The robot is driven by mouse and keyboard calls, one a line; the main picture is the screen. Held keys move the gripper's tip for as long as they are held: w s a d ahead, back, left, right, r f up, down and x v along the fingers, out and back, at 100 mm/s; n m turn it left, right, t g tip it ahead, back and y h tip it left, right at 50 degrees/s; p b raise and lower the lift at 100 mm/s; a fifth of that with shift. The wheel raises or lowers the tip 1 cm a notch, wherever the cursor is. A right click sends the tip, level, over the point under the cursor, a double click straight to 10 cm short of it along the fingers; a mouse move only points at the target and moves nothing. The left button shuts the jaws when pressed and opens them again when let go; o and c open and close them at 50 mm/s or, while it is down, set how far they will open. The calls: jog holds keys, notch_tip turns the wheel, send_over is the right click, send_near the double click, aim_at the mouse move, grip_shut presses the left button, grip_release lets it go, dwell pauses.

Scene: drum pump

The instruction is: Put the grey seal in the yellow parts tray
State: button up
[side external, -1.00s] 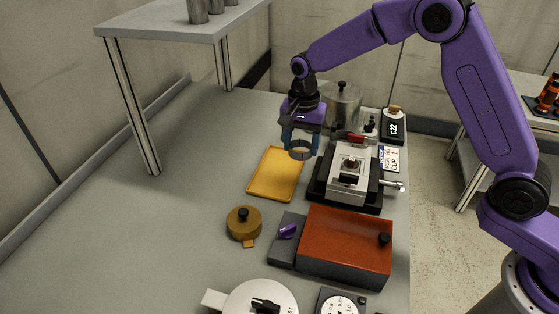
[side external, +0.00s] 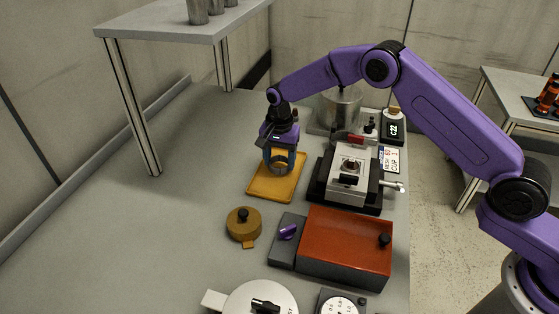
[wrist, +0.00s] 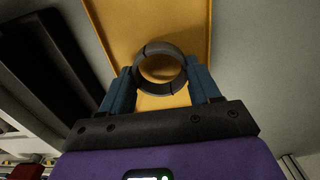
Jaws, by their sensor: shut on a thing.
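The grey seal is a dark grey ring (wrist: 160,49) held between my gripper's two blue fingers in the wrist view. My gripper (side external: 280,166) is shut on it, over the yellow parts tray (side external: 262,189). The tray is a flat, shallow rectangle with a raised rim, and it also shows behind the ring in the wrist view (wrist: 110,20). In the side view the seal is mostly hidden by the fingers. I cannot tell whether the seal touches the tray floor.
A grey device on a black base (side external: 349,180) stands right of the tray. A brown round lid (side external: 243,224) and a red-topped box (side external: 345,240) are nearer the camera. A metal pot (side external: 340,108) stands behind. The table left of the tray is clear.

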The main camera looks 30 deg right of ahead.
jog(key=shift+f, duration=0.4)
jog(key=shift+f, duration=0.15)
jog(key=o, duration=1)
notch_tip(320, 180, up, 12)
jog(key=shift+r, duration=0.15)
